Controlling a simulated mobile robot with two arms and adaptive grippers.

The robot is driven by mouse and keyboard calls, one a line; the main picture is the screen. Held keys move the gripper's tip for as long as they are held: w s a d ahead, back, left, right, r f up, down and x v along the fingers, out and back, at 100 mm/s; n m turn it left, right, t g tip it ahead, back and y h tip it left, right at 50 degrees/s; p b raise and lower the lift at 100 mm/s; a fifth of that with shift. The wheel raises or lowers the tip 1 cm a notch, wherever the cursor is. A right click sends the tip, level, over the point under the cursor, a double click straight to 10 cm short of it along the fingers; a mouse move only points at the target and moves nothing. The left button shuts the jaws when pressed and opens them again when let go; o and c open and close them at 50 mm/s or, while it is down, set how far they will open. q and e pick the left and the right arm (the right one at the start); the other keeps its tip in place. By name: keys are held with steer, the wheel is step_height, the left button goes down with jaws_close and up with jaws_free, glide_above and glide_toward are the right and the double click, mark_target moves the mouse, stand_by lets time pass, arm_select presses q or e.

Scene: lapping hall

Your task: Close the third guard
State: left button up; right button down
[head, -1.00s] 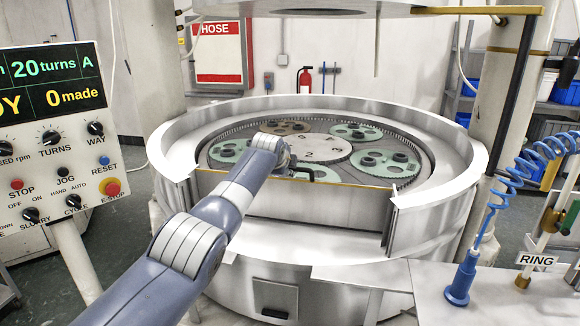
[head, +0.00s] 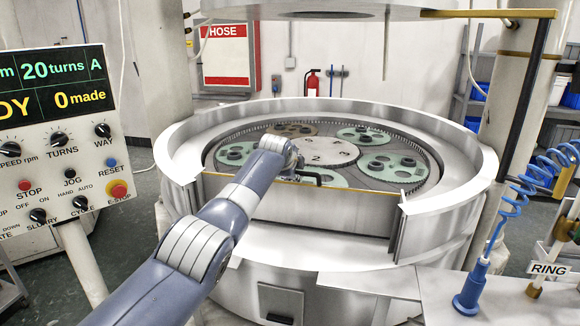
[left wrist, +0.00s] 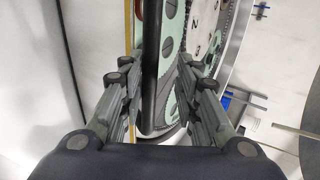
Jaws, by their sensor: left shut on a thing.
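The round lapping machine has a steel ring wall (head: 455,200) around its plate. In the front gap of this wall stands a steel guard panel (head: 320,208) with a yellow top edge, lower than the wall's rim beside it. Its black handle (head: 313,178) is at the top edge. My left gripper (head: 297,168) reaches over the panel's left half and is shut on the handle. In the left wrist view the black handle bar (left wrist: 152,70) runs between the fingers (left wrist: 160,85), beside the yellow edge (left wrist: 129,60). My right gripper is not in view.
Green carriers (head: 395,166) and a numbered centre disc (head: 325,152) lie inside the ring. A control panel (head: 60,140) stands at left. At right are a blue coiled hose (head: 510,205) and a bench with a RING sign (head: 548,269). The upper plate (head: 330,8) hangs above.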

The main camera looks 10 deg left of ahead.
arm_select(q)
steer(key=shift+r, duration=0.7)
steer(key=f+v, duration=0.1)
steer(key=v, duration=1)
steer(key=shift+s, duration=0.45)
steer(key=shift+w, duration=0.1)
